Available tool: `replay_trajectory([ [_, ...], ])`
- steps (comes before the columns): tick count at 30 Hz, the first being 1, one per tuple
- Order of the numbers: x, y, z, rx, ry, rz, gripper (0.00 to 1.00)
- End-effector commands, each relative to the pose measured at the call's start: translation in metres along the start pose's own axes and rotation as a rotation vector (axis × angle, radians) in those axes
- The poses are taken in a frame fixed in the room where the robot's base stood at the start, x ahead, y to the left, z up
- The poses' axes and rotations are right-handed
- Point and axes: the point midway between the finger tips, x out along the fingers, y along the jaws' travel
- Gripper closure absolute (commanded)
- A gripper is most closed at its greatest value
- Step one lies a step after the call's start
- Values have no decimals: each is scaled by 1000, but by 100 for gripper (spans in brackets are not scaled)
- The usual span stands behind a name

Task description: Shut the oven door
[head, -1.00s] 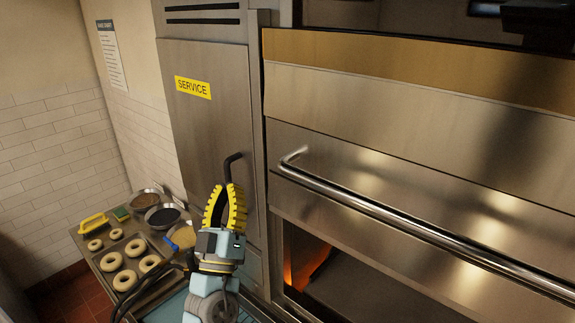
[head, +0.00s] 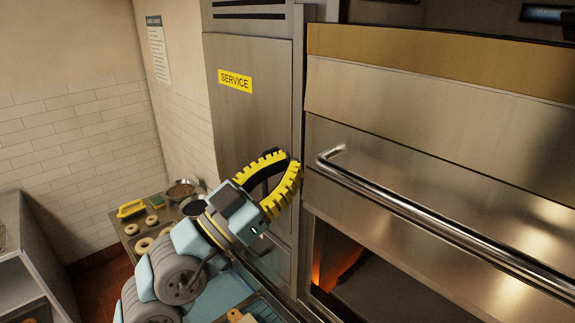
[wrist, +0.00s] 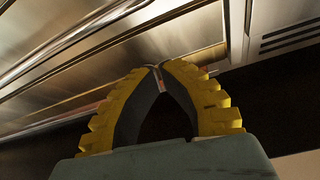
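The oven door (head: 400,165) is a wide steel panel with a long horizontal bar handle (head: 430,222). Below it a dark oven opening (head: 335,265) shows with an orange glow inside, so the oven is not fully covered. My gripper (head: 291,159), with yellow ribbed fingers, is left of the handle's left end, in front of the service panel's edge. Its fingers curve together and their tips meet in the wrist view (wrist: 156,68), with nothing held. It appears apart from the handle. Long steel bars and panels cross the upper left of the wrist view.
A steel service panel (head: 250,120) with a yellow label stands left of the oven. A bench with bagels (head: 143,244), a yellow-handled tool (head: 131,208) and a bowl (head: 181,189) is behind my arm. Another steel unit (head: 30,260) stands at the far left.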

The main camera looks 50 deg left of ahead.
Motion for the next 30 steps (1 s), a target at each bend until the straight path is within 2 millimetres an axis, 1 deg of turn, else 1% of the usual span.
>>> replay_trajectory([
  [1,9,1,-2,-1,-1,3,100],
  [17,79,0,-4,-1,4,2,100],
  [21,73,-1,13,-5,1,-3,100],
  [30,65,-1,34,-2,2,-2,100],
])
